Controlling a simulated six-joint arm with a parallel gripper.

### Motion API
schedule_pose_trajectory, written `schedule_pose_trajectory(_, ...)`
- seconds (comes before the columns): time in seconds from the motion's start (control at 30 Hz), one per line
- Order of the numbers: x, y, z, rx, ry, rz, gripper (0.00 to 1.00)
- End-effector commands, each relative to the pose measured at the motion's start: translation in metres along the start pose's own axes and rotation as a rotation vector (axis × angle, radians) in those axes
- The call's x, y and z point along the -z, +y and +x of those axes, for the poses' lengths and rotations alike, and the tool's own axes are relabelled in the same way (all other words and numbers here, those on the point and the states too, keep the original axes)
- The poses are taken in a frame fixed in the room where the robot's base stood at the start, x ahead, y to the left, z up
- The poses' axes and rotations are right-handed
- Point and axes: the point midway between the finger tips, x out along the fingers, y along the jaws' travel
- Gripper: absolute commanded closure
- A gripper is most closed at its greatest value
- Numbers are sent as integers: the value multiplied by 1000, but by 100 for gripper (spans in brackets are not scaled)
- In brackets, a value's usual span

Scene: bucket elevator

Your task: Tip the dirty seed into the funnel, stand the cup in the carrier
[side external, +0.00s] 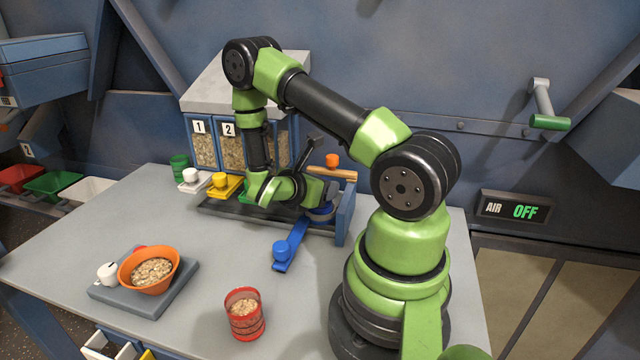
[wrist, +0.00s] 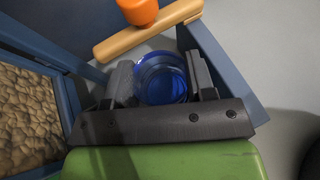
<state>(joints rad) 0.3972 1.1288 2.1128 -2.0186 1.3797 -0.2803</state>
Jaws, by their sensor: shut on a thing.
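My gripper (wrist: 161,80) is shut on a blue cup (wrist: 162,82), one finger on each side of it. In the side view my gripper (side external: 322,196) is low at the right end of the dark tray, and the blue cup (side external: 321,214) shows only partly beneath it. I cannot tell whether the cup holds seed or touches the surface below. A red cup (side external: 244,322) with seed in it stands at the front of the table. An orange bowl (side external: 128,270) full of seed sits on a grey base (side external: 172,298). I cannot make out a funnel or carrier for certain.
Seed bins (side external: 203,152) stand behind the dark tray (side external: 222,208), with white, yellow and green knobbed slides in front. A blue knobbed slide (side external: 282,257) juts forward. A blue panel (side external: 346,208) and wooden bar (wrist: 145,32) with orange knob flank my gripper. The table's middle is clear.

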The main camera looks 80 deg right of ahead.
Motion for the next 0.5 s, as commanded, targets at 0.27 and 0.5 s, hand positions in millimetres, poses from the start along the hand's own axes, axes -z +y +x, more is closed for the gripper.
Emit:
schedule_pose_trajectory(0.27, 0, 0, 0, 0, 0, 0, 78)
schedule_pose_trajectory(0.5, 5, 0, 2, 0, 0, -1, 78)
